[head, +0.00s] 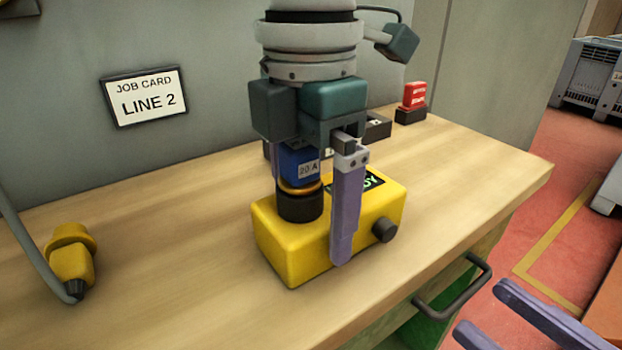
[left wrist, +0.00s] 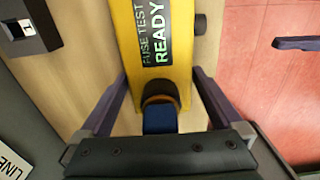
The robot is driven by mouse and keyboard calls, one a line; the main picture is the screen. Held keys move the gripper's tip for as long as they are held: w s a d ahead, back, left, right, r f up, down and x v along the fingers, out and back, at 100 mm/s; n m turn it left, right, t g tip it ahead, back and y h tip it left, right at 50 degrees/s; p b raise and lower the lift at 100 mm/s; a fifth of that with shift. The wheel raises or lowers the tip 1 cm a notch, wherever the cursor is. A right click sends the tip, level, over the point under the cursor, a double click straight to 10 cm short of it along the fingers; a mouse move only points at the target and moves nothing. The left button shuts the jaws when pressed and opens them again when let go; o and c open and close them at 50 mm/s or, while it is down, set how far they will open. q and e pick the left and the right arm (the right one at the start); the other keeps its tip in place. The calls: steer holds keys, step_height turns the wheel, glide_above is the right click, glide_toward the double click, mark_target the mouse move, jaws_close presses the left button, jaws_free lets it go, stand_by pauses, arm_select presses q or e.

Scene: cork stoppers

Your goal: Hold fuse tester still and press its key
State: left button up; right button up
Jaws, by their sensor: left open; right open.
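The yellow fuse tester (head: 290,250) stands on the wooden bench, with a dark READY display on top and a black round knob (head: 384,230) on its side. A blue 20 A fuse (head: 300,165) stands upright in its black socket (head: 300,205). My left gripper (head: 308,215) is open and points down over the tester. Its fingers lie on either side of the tester's body, seen with gaps in the left wrist view (left wrist: 160,78); the far finger is mostly hidden in the head view. My right gripper (head: 480,308) is open and empty beyond the bench's front edge.
A yellow plug-like part (head: 72,260) on a grey cable lies at the left. A red block on a black base (head: 411,100) and a dark box (head: 377,127) stand at the back. A drawer handle (head: 455,300) juts from the front. The bench right of the tester is clear.

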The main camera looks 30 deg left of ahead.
arm_select(q)
steer(key=c, duration=1.5)
arm_select(e)
jaws_close()
stand_by(1.1)
